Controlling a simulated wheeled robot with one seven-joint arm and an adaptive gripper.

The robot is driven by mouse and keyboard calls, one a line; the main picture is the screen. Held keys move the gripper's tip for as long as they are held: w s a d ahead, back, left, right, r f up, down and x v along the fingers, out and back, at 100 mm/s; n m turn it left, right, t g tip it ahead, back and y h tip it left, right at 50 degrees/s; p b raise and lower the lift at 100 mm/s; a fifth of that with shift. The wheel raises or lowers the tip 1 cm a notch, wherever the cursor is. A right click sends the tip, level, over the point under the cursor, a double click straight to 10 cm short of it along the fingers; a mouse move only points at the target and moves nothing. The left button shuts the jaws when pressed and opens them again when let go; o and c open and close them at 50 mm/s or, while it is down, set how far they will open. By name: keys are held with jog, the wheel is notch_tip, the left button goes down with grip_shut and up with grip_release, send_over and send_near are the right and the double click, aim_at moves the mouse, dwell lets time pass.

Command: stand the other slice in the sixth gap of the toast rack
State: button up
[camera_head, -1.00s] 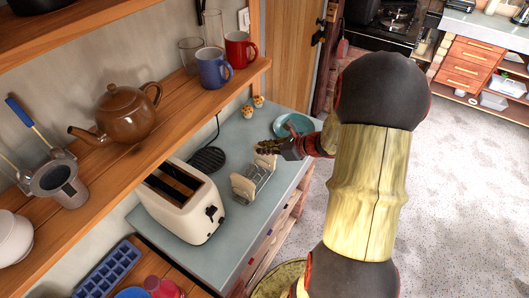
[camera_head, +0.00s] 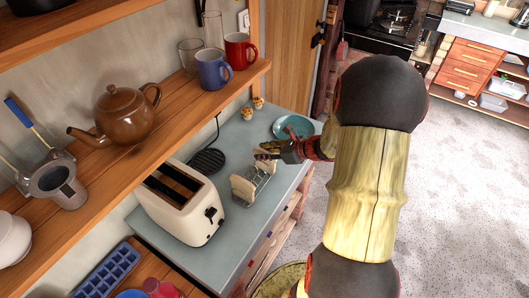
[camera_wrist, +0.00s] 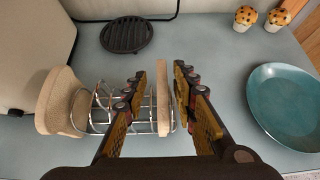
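The wire toast rack (camera_head: 264,182) stands on the grey counter beside the toaster; it also shows in the wrist view (camera_wrist: 108,124). One slice (camera_head: 243,189) stands upright at the rack's left end, and it is at the left in the wrist view (camera_wrist: 58,100). The other slice (camera_wrist: 163,98) stands upright, edge-on, at the rack's right end. My gripper (camera_wrist: 160,82) is open, with a finger on each side of this slice and small gaps between. In the head view my gripper (camera_head: 268,154) partly hides that end. I cannot count the gap exactly.
The cream toaster (camera_head: 183,206) stands left of the rack. A teal plate (camera_wrist: 288,104) lies to the right, near my gripper. A black trivet (camera_wrist: 126,35) and two muffin-like shakers (camera_wrist: 260,17) are behind. A shelf with mugs and a teapot (camera_head: 122,113) overhangs the counter.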

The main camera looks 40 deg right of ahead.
jog(key=shift+r, duration=0.2)
jog(key=p+v, duration=0.3)
jog(key=v, duration=0.9)
jog(key=s+a+r+n+g+y, duration=0.1)
jog(key=a+r+n+g, duration=0.2)
jog(key=a+n, duration=0.5)
jog(key=a+r+n+g, duration=0.2)
jog(key=a+r+n, duration=0.3)
jog(key=a, duration=0.5)
jog(key=s+a+r+n+h, duration=0.4)
jog(key=s+a+r+n, duration=0.3)
jog(key=n, duration=1.2)
jog(key=shift+s+a+r+h, duration=0.35)
jog(key=shift+s+a, duration=0.7)
jog(key=shift+s, duration=0.3)
